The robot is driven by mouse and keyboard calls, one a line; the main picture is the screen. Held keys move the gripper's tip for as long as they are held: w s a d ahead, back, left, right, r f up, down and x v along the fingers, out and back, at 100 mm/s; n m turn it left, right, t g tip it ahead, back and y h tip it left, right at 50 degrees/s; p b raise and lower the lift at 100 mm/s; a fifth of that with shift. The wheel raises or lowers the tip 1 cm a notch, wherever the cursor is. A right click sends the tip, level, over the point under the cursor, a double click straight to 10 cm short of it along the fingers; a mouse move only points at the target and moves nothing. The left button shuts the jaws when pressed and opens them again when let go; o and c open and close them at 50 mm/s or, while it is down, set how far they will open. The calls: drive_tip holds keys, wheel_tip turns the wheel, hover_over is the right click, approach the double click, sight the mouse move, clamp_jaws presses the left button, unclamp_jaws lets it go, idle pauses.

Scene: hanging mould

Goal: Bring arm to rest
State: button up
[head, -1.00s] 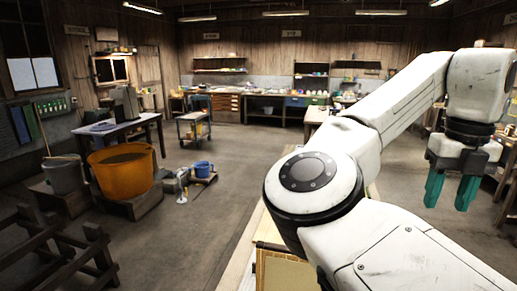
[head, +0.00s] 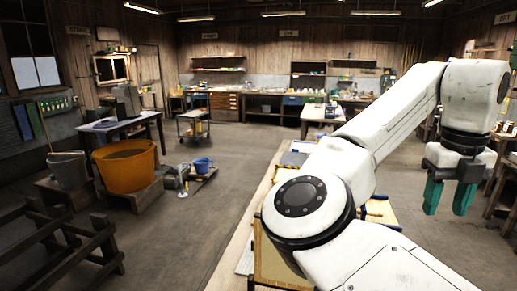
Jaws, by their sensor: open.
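My gripper (head: 449,197) hangs at the right of the head view, with its two green fingers pointing down and apart. Nothing shows between them. My white arm is bent, with its elbow raised and its wrist at the upper right. The arm hides part of a table (head: 240,262) below it.
A dark wooden rack (head: 75,252) is at the lower left. A cart (head: 193,126) stands farther back. The middle floor is clear.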

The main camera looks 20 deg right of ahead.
wheel_tip(320, 180, down, 29)
drive_tip(key=s+n+t+h+b, duration=0.25)
drive_tip(key=n+h+b, duration=0.35)
drive_tip(key=n, duration=1.8)
drive_tip(key=s+a+f+n+y+b, duration=0.1)
drive_tip(key=s+a+f+n+y, duration=0.2)
drive_tip(key=s+a+f+n, duration=0.5)
drive_tip(key=s+a+f+n+g+y+b, duration=0.1)
drive_tip(key=s+a+f+n+y+b, duration=0.1)
drive_tip(key=s+a+f+n, duration=0.6)
drive_tip(key=a+f+n+y, duration=0.1)
drive_tip(key=a+f+n, duration=0.1)
drive_tip(key=a+f, duration=0.2)
wheel_tip(320, 180, down, 3)
drive_tip(key=shift+a+r, duration=0.15)
drive_tip(key=shift+a, duration=0.25)
drive_tip(key=shift+g, duration=0.25)
